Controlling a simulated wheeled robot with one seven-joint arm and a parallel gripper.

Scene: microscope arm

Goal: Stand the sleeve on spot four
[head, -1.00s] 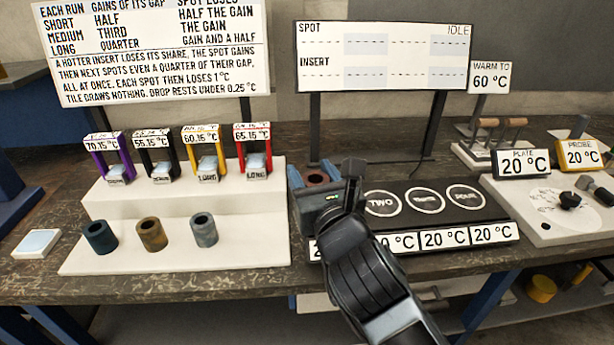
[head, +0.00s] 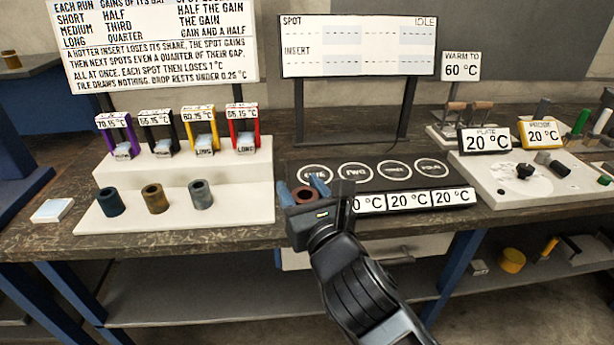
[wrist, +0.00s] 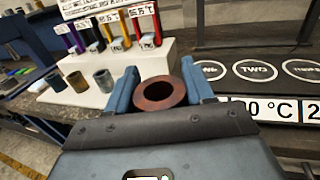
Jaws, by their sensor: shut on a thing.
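My gripper (head: 306,192) is shut on a reddish-brown hollow sleeve (head: 303,196), one blue finger on each side of it. In the wrist view the sleeve (wrist: 160,94) stands upright between the fingers with its round opening facing up. The gripper holds it in front of the left end of the black plate, near the table's front edge. Spot four (head: 430,165) is the rightmost white ring on the black plate (head: 375,187). It is empty, and the other rings are bare too. The sleeve's lower end is hidden.
Three sleeves, blue (head: 109,201), brown (head: 153,198) and grey (head: 201,194), stand on the white stepped stand (head: 240,207) at left. Temperature displays (head: 408,199) line the plate's front. A white tile (head: 52,210) lies far left; a plate-and-probe station (head: 510,185) stands right.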

